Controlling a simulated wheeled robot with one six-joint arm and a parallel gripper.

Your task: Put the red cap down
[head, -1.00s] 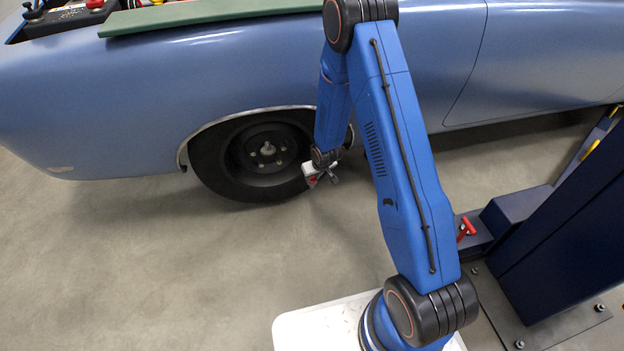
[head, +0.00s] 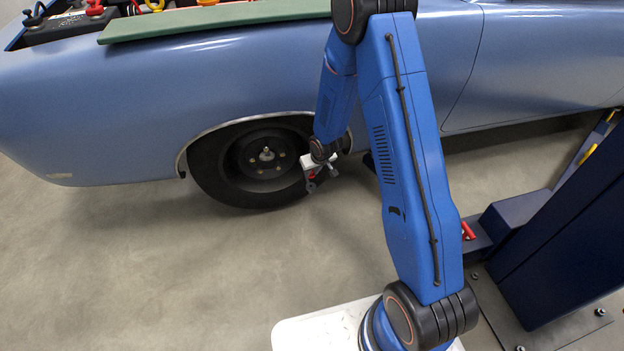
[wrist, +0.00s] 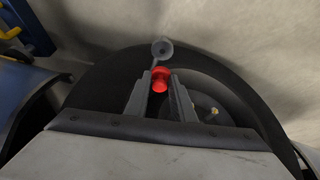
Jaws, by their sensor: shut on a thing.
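The red cap (wrist: 160,78) is between the two grey fingers of my gripper (wrist: 159,84) in the wrist view. The fingers are shut on it. In the head view my gripper (head: 318,172) is low, in front of the right part of the car's front wheel. Only a small bit of red shows there. A small grey disc on a thin stem (wrist: 162,49) appears just beyond the cap in the wrist view; I cannot tell whether it joins the cap. The cap appears held above the floor.
The black tyre (head: 208,165) and its hub with lug nuts (head: 267,155) are close to my gripper. The blue car body (head: 90,120) rises above. A green mat (head: 215,17) lies on the fender, beside the battery (head: 65,35). A dark blue lift post (head: 560,245) stands right. Floor at left is clear.

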